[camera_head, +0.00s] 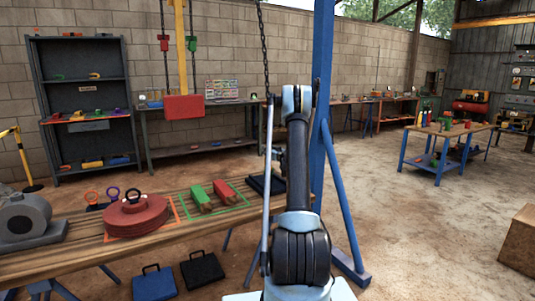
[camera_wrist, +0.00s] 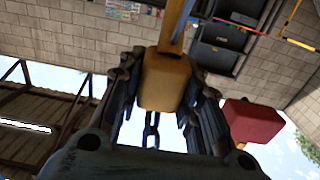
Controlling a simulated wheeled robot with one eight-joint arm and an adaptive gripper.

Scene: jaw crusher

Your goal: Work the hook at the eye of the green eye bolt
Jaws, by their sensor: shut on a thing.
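In the wrist view my gripper (camera_wrist: 163,68) is shut on a yellow block (camera_wrist: 166,84), with a dark finger on each side of it. Dark chain links (camera_wrist: 152,130) show just below the block in that picture. In the head view a dark chain (camera_head: 263,45) hangs down to the top of my arm, which hides my gripper there. No hook shape can be made out. I cannot make out a green eye bolt; an orange ring (camera_head: 91,196), a purple ring (camera_head: 112,192) and a dark ring (camera_head: 133,195) stand on the bench.
The wooden bench (camera_head: 75,262) carries a red disc (camera_head: 137,217), a green block (camera_head: 201,198), a red block (camera_head: 224,192) and a grey motor (camera_head: 22,217). A blue post (camera_head: 322,60) stands beside my arm. A large red block (camera_head: 183,107) hangs behind.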

